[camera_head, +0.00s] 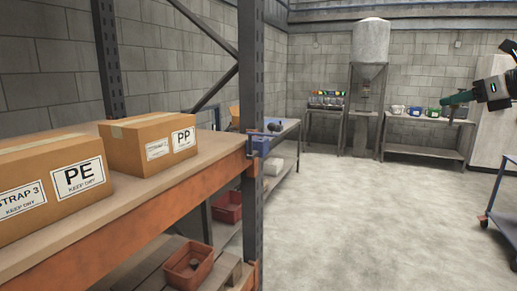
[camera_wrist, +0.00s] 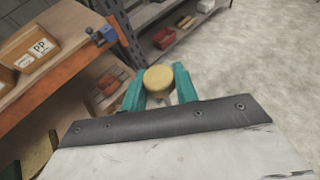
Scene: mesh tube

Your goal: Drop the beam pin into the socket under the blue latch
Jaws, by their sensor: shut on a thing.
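The beam pin shows in the wrist view as a round yellow head (camera_wrist: 159,77). My gripper (camera_wrist: 160,90) is shut on it with its teal fingers on either side. In the head view my gripper (camera_head: 452,99) is at the right edge, well away from the rack, and the pin cannot be made out there. The blue latch (camera_head: 261,145) is on the rack's front upright, at the end of the orange beam. It also shows in the wrist view (camera_wrist: 103,36), up and left of the pin. The socket under the latch cannot be made out.
Two cardboard boxes (camera_head: 150,141) stand on the shelf behind the orange beam (camera_head: 130,236). Red bins (camera_head: 190,266) sit lower down. A workbench (camera_head: 286,128) stands beyond the upright. A blue trolley (camera_head: 500,225) is at the right edge. The floor (camera_head: 350,215) between is clear.

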